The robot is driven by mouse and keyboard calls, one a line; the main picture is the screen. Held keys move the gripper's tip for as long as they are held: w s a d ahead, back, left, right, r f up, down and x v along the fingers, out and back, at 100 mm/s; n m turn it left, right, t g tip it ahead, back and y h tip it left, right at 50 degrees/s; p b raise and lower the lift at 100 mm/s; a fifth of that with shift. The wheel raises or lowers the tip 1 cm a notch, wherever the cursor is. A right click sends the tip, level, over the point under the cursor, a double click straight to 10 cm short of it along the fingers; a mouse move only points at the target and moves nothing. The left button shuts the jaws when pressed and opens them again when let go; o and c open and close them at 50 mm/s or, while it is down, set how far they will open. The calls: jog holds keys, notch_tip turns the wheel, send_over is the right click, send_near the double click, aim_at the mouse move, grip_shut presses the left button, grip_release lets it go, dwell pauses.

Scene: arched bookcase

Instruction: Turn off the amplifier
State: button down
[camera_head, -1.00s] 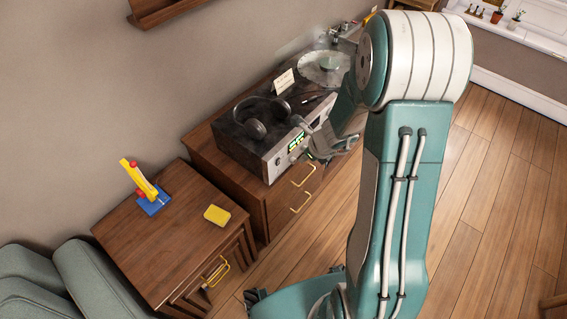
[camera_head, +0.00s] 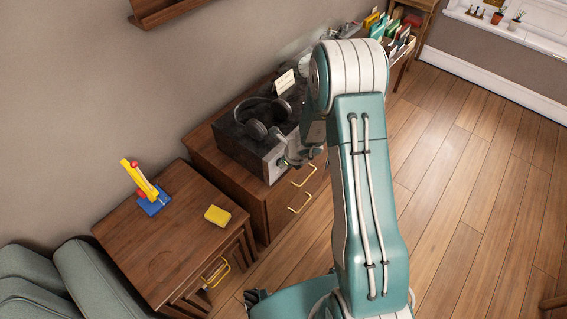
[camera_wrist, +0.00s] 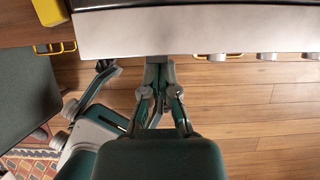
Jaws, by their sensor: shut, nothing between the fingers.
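The amplifier (camera_head: 240,143) is a dark box with a silver front, standing on a wooden cabinet. In the wrist view its silver front (camera_wrist: 190,30) spans the top, with several knobs (camera_wrist: 217,57) along the lower edge, right of my gripper. My gripper (camera_head: 284,162) is at the front's left part in the head view. In the wrist view my gripper (camera_wrist: 158,62) is shut and empty, its tips at the front's lower edge. I cannot tell whether they touch. The green display and most of the front are hidden behind my arm in the head view.
Headphones (camera_head: 262,118) and a white card (camera_head: 283,82) are on top of the amplifier. Yellow handles (camera_head: 302,203) stick out from the cabinet (camera_head: 262,200). A side table (camera_head: 170,235) with a yellow box (camera_head: 217,215) stands left.

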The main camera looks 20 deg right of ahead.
jog(key=shift+w+a+f, duration=0.15)
jog(key=shift+w, duration=0.05)
dwell(0.3)
jog(key=shift+w+r, duration=0.15)
jog(key=shift+r, duration=0.85)
jog(key=s+d+r, duration=0.5)
jog(key=s+r, duration=0.2)
jog(key=r, duration=0.2)
jog(key=shift+s+r, duration=0.15)
jog(key=shift+r, duration=0.1)
